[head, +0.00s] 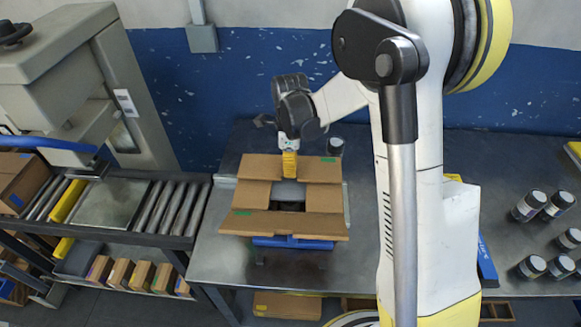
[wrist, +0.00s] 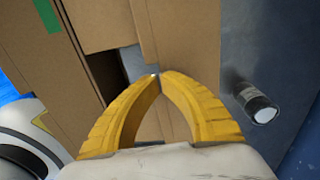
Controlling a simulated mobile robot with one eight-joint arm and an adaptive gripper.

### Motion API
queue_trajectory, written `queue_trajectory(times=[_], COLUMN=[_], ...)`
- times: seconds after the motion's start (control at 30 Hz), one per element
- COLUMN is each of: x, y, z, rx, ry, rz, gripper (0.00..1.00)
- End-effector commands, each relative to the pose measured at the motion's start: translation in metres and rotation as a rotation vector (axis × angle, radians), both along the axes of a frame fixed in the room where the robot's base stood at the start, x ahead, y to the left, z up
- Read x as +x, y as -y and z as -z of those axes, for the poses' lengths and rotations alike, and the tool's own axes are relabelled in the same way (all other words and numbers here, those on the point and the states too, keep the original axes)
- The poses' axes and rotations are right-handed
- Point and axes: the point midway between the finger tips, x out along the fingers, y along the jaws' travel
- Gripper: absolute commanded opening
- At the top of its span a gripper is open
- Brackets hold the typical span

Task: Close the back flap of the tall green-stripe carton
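The open carton (head: 325,198) stands on the metal table with its flaps spread outward around a dark opening. Its back flap (head: 262,166) lies out toward the wall, and its front flap (head: 285,224) lies out toward the near side. Small green marks show on the flaps. My gripper (head: 290,174) is over the middle of the back flap, pointing down. In the wrist view its yellow fingertips (wrist: 157,76) meet in front of the cardboard (wrist: 185,45), with nothing visible between them. Whether they touch the flap cannot be told.
A blue support (head: 292,242) shows under the carton. A dark jar (head: 335,146) stands close behind it at right. Several jars (head: 529,206) stand at the table's right. A roller conveyor (head: 160,207) and a grey machine (head: 75,75) are at left.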

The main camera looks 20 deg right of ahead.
Motion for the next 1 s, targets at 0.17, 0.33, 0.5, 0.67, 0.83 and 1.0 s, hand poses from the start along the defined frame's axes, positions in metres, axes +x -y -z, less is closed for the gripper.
queue_trajectory(times=[0.17,0.33,0.5,0.67,0.83,1.0], x=[0.000,-0.003,-0.003,-0.003,-0.003,-0.003], y=[0.000,-0.001,-0.001,-0.001,-0.001,-0.001], z=[0.000,0.014,0.017,0.017,0.014,0.005], rx=[0.000,-0.026,-0.040,-0.039,-0.039,-0.039], ry=[0.001,0.060,0.096,0.095,0.094,0.095], rz=[0.000,-0.003,-0.002,-0.002,-0.002,-0.002], gripper=[0.00,0.00,0.00,0.00,0.00,0.00])
